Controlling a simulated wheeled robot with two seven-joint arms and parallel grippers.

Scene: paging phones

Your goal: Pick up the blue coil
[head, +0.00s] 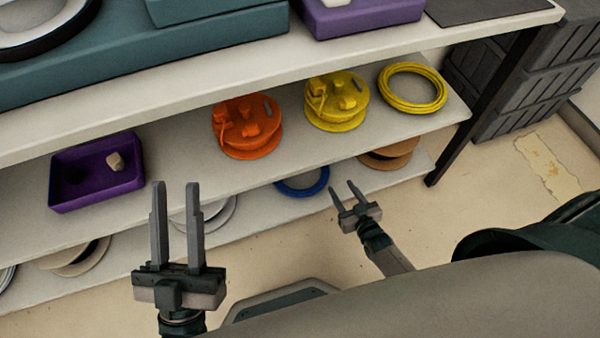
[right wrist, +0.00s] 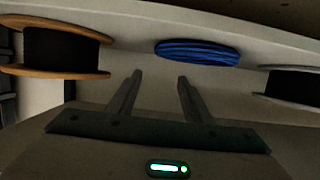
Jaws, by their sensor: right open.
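The blue coil (head: 303,184) lies on the bottom shelf in the head view, its far part hidden under the shelf above. It also shows in the right wrist view (right wrist: 198,51), lying flat beyond the fingers. My right gripper (head: 343,193) is open and empty, just in front of the bottom shelf and to the right of the coil, not touching it. Its two fingers (right wrist: 155,93) are spread apart in the right wrist view. My left gripper (head: 176,187) is open and empty, in front of the shelves further left.
A brown-flanged reel (head: 392,157) stands right of the coil; a pale reel (head: 205,214) stands left. The middle shelf above holds an orange reel (head: 247,127), a yellow reel (head: 337,102), a yellow coil (head: 412,88) and a purple bin (head: 97,195). A dark shelf post (head: 480,110) is at right.

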